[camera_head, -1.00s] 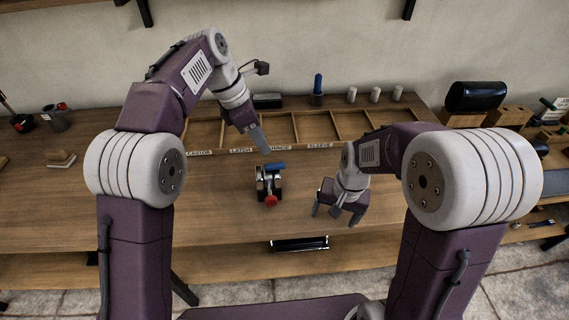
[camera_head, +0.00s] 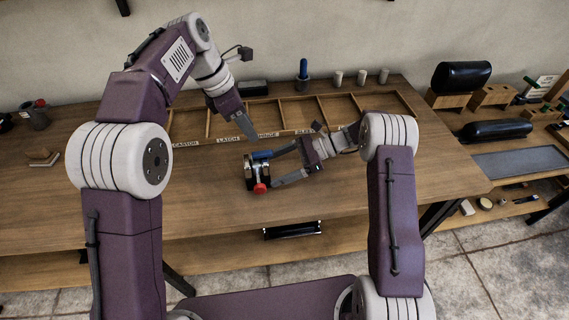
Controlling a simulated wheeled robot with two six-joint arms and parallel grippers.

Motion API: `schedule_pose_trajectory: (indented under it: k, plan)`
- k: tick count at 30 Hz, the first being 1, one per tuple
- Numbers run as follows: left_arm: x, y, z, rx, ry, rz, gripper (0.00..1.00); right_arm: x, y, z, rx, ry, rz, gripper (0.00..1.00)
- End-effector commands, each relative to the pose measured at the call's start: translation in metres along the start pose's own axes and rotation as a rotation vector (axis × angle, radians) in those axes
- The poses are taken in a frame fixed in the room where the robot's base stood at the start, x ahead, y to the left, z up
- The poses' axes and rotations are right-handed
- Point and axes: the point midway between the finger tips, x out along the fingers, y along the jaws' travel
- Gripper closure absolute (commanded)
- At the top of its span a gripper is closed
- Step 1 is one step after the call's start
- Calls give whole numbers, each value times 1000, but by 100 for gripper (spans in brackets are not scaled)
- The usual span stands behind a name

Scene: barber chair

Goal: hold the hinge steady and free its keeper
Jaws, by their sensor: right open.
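A small dark and metal fixture (camera_head: 252,176) with a red knob (camera_head: 260,189) at its front and a blue piece (camera_head: 262,154) on top stands on the bench. I take it to hold the hinge; the hinge and its keeper are too small to tell apart. My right gripper (camera_head: 273,169) is open, low at the fixture's right side, its fingers pointing left towards it. I cannot tell whether they touch it. My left gripper (camera_head: 250,132) is above and behind the fixture, pointing down, seen edge-on and apart from it; its jaw opening is hidden.
Behind stands a wooden divided tray (camera_head: 190,142) with labels castor, latch, hinge and sleeve. A blue-handled tool in a cup (camera_head: 303,80) and white cylinders (camera_head: 361,77) stand beyond it. Black rolls (camera_head: 497,130) are at the right. The bench's front left is clear.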

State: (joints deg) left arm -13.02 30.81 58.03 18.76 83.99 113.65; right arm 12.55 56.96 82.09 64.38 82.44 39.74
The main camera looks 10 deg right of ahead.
Motion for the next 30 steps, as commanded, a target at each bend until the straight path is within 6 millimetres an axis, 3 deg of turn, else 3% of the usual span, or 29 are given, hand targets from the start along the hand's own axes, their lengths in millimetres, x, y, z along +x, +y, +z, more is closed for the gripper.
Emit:
schedule_pose_trajectory:
  k: [3,9,20,27,29,30]
  plan:
    - [0,0,0,0,0,0,64,26,2,0,0,1,6,16]
    - [0,0,0,0,0,0,64,57,1,0,-2,2,3,16]
    - [0,0,0,0,0,0,64,66,1,0,-1,2,1,16]
    - [0,0,0,0,0,0,64,65,1,0,-1,2,1,80]
    - [0,0,0,0,0,0,64,65,0,0,-1,3,1,97]
    - [0,0,0,0,0,0,64,65,0,0,-1,3,1,100]
